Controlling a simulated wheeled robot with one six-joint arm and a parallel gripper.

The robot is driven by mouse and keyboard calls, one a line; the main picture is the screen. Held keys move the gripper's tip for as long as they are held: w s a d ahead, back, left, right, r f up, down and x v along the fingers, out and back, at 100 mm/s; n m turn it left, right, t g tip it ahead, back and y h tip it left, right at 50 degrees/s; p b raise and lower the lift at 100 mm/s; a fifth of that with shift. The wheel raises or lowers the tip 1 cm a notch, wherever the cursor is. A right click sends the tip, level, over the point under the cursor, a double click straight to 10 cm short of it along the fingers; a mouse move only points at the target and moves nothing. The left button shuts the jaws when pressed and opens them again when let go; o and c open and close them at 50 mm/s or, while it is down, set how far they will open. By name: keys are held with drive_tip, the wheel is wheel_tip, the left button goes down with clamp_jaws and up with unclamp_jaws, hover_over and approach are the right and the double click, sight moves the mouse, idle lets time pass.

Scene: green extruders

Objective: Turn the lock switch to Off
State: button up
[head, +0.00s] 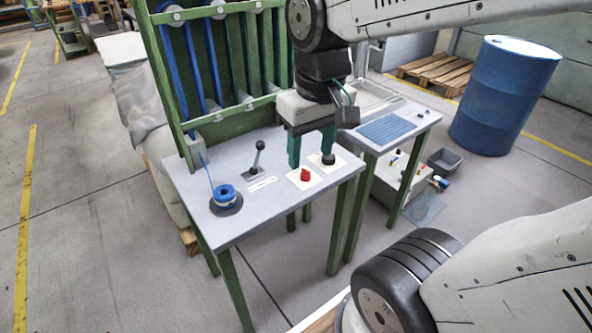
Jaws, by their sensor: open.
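My gripper (311,160) hangs over the right end of the grey table, with its two green fingers pointing down and apart, nothing between them. Two controls on pale square plates sit below it. One is a red knob (305,175), just below and right of the left finger. The other is a black knob (328,159), directly under the right finger; its top is close to the fingertip, and I cannot tell if they touch. Which of the two is the lock switch, and its setting, are too small to read.
The grey table (240,223) also holds a black lever (257,158) and a blue spool (226,194). A green frame with blue tubes (215,60) stands behind. A second table with a blue mat (386,129) is at right, near a blue barrel (503,95).

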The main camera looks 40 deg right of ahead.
drive_tip(key=w+d+f, duration=0.3)
drive_tip(key=w, duration=0.4)
drive_tip(key=w+d+f, duration=0.4)
drive_tip(key=w, duration=0.2)
drive_tip(key=m, duration=0.1)
hover_over(306, 170)
drive_tip(key=shift+g+y, duration=0.3)
drive_tip(key=shift+g, duration=0.1)
wheel_tip(306, 170, down, 13)
drive_tip(key=shift+d+r, duration=0.15)
drive_tip(key=shift+d+f, duration=0.1)
drive_tip(key=shift+f, duration=0.25)
drive_tip(key=f, duration=0.7)
drive_tip(key=shift+a+f, duration=0.2)
drive_tip(key=shift+m, duration=0.3)
drive_tip(key=c, duration=1)
